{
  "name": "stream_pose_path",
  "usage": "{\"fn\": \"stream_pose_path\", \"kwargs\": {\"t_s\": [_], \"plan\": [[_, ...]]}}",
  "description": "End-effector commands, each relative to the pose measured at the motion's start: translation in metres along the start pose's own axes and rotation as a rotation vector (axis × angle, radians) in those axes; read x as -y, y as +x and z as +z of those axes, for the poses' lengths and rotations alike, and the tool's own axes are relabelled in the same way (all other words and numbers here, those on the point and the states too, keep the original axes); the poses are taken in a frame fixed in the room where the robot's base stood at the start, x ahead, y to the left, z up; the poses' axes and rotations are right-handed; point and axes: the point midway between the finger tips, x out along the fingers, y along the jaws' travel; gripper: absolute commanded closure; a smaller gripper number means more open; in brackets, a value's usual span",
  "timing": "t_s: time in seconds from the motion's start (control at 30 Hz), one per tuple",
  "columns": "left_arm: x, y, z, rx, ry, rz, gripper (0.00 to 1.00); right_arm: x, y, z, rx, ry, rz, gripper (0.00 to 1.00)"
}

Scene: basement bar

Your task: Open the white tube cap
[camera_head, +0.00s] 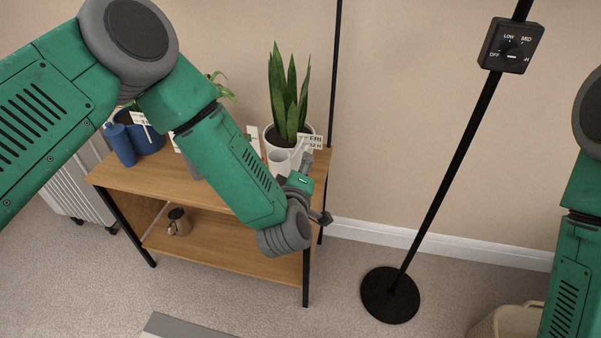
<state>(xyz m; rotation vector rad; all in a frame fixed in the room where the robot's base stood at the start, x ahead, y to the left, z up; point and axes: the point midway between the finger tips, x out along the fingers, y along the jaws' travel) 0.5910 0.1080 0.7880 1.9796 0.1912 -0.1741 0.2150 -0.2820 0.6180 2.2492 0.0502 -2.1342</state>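The shelf (140,177) also holds the snake plant (288,95), a blue bottle (120,144), small cards and, below, a metal mug (178,222). Carpet between is clear.

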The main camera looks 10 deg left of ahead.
Motion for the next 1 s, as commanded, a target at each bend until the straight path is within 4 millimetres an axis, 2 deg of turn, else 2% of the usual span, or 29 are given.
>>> {"fn": "stream_pose_path", "kwargs": {"t_s": [0.1, 0.2, 0.77, 0.87, 0.97, 1.0], "plan": [[0.001, -0.016, 0.001, 0.003, 0.0, -0.001, 0.61, 0.0, 0.0, 0.0, 0.0, 0.0, 0.0, 0.6], [0.001, -0.022, 0.001, 0.002, 0.0, -0.001, 0.61, 0.0, 0.0, 0.0, 0.0, 0.0, 0.0, 0.6], [0.005, -0.026, 0.002, 0.014, 0.016, -0.008, 0.61, 0.0, 0.001, -0.002, 0.002, 0.0, 0.0, 0.6], [0.029, -0.036, 0.009, 0.086, 0.103, -0.053, 0.61, 0.0, 0.001, -0.002, 0.003, 0.0, 0.0, 0.6], [0.079, -0.061, 0.017, 0.233, 0.273, -0.142, 0.61, 0.0, 0.001, -0.002, 0.003, 0.0, 0.0, 0.6], [0.103, -0.076, 0.018, 0.307, 0.356, -0.187, 0.61, 0.0, 0.001, -0.002, 0.003, 0.0, 0.0, 0.6]]}}
